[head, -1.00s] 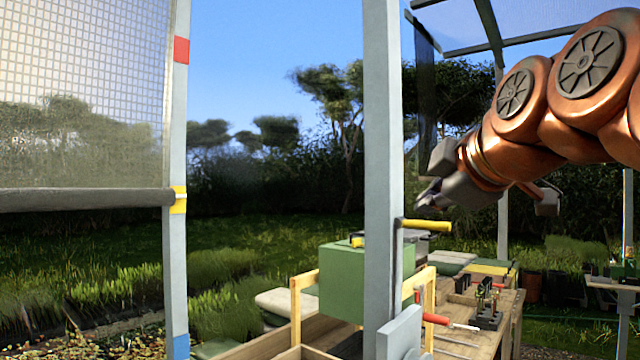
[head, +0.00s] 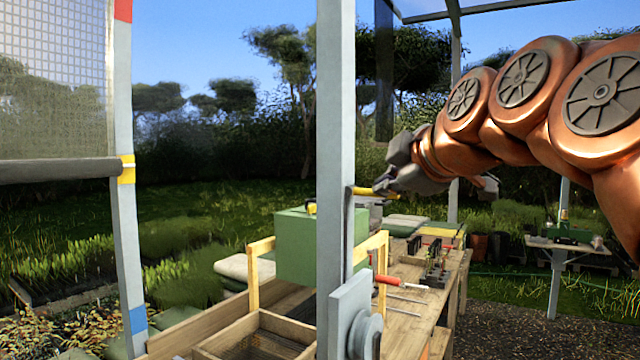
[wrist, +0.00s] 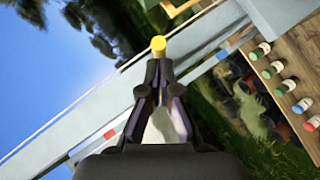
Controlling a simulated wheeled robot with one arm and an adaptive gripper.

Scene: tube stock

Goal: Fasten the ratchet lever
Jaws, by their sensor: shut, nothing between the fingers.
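A crank with a yellow grip (head: 361,191) is on the grey post (head: 336,120), its thin rod running down along the post in the head view. My gripper (head: 380,185) is at the free end of this yellow grip and covers part of it. In the wrist view the round yellow grip end (wrist: 158,45) shows just beyond my shut, empty fingertips (wrist: 158,66). I cannot tell whether they touch it. A red-handled lever (head: 388,281) shows lower down, right of the post. I cannot tell which of the two is the ratchet lever.
A green box (head: 307,245) stands behind the post in a wooden frame. A workbench (head: 405,325) with tools lies right of it. A rolled screen (head: 60,170) hangs at the left. Several capped bottles (wrist: 283,90) stand on a shelf in the wrist view.

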